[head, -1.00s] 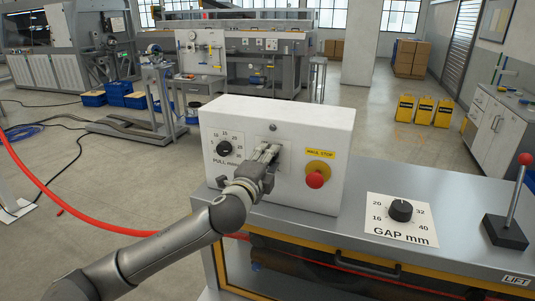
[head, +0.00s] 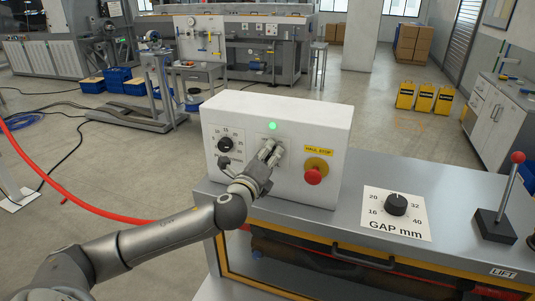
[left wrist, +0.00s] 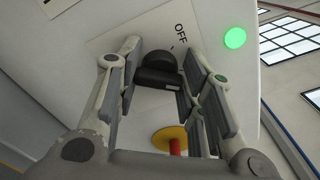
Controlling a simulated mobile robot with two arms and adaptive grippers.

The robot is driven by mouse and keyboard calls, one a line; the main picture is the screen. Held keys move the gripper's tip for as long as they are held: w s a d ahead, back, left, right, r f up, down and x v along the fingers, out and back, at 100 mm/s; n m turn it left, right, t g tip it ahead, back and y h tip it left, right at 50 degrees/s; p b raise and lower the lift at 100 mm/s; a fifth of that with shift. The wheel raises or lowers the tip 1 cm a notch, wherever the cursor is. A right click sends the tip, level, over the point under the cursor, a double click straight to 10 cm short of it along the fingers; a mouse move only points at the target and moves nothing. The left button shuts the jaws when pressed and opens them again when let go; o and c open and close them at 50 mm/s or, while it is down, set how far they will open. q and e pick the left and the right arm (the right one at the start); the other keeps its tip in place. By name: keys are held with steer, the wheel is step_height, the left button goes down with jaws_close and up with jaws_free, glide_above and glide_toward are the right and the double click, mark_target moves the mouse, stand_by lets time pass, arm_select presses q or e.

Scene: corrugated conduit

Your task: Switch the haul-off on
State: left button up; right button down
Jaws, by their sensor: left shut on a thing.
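The haul-off control box (head: 330,130) is a white box on the grey machine top. Its green lamp (head: 273,127) is lit, and the lamp also glows in the left wrist view (left wrist: 235,38). Below the lamp is a black rotary switch (left wrist: 158,76), next to a plate marked OFF. My left gripper (head: 270,150) is at the box front, with its fingers on either side of the switch, shut on it. In the head view the fingers hide the switch. My right gripper is not in view.
The red haul stop button (head: 313,176) is to the right of my left gripper. The pull dial (head: 225,144) is to its left. A gap dial (head: 396,204) and a red-knobbed lift lever (head: 507,195) stand farther right. A red conduit (head: 70,200) runs at the left.

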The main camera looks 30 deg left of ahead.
arm_select(q)
steer(key=shift+f, duration=0.1)
stand_by(0.3)
steer(key=o, duration=1)
steer(key=shift+o, duration=0.2)
steer(key=v, duration=1.2)
